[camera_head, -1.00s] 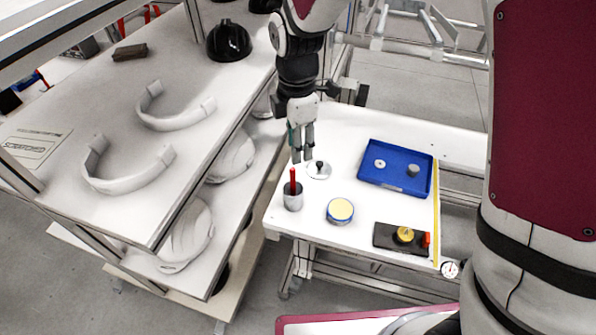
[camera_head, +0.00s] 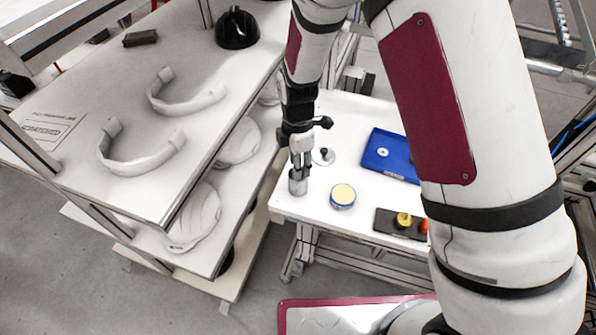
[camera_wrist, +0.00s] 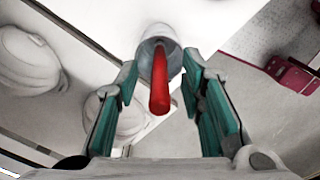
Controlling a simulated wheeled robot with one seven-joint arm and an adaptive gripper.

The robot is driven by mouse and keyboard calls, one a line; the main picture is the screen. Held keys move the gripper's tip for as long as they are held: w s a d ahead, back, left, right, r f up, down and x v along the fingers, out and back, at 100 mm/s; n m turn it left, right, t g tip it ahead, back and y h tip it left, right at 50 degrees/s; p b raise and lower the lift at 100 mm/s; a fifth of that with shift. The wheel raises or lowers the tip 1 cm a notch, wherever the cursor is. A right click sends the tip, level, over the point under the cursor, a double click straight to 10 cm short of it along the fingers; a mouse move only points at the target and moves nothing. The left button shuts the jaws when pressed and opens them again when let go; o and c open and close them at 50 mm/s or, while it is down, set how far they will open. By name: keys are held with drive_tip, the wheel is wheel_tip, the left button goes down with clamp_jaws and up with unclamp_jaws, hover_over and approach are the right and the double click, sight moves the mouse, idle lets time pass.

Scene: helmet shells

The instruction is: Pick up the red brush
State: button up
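The red brush (camera_wrist: 159,82) stands in a grey metal cup, its red handle pointing up toward the wrist camera. In the wrist view my gripper (camera_wrist: 160,85) is open, with one green-lined finger on each side of the handle and a gap on both sides. The cup (camera_head: 298,186) stands near the left edge of the white table (camera_head: 330,219) in the head view. There my gripper (camera_head: 300,168) points down right over the cup, and the brush is hidden behind the fingers.
A round tin with a yellow top (camera_head: 342,196) stands right of the cup. A small disc with a black knob (camera_head: 323,156) lies behind. A blue tray (camera_head: 385,160) and a black block (camera_head: 393,222) are further right. A shelf with white helmet shells (camera_head: 196,217) stands close on the left.

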drive_tip(key=shift+f, duration=0.55)
clamp_jaws()
drive_tip(key=shift+r+b, duration=0.75)
drive_tip(key=shift+r, duration=4.3)
